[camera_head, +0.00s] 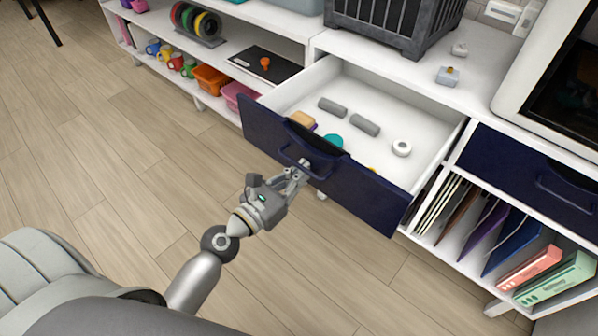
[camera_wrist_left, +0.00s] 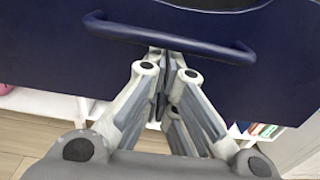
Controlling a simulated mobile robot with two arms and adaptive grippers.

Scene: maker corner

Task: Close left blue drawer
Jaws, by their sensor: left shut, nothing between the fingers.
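The left blue drawer (camera_head: 352,192) is pulled well out of the white cabinet, its dark blue front facing me. Its handle is a curved blue bar, which shows in the left wrist view (camera_wrist_left: 170,38). My left gripper (camera_head: 303,168) is shut and empty, with its fingertips at the drawer front by the handle. In the left wrist view the fingertips (camera_wrist_left: 160,55) are just below the handle bar; whether they touch the front I cannot tell. Grey cylinders, a white roll (camera_head: 402,148) and a few small items lie inside the drawer. My right gripper is not in view.
A second blue drawer (camera_head: 530,178) on the right is shut. Below it stand folders and boxes (camera_head: 555,275). Open shelves with mugs and bins (camera_head: 210,79) are on the left. A dark crate (camera_head: 395,22) stands on the cabinet top. The wooden floor before the drawer is clear.

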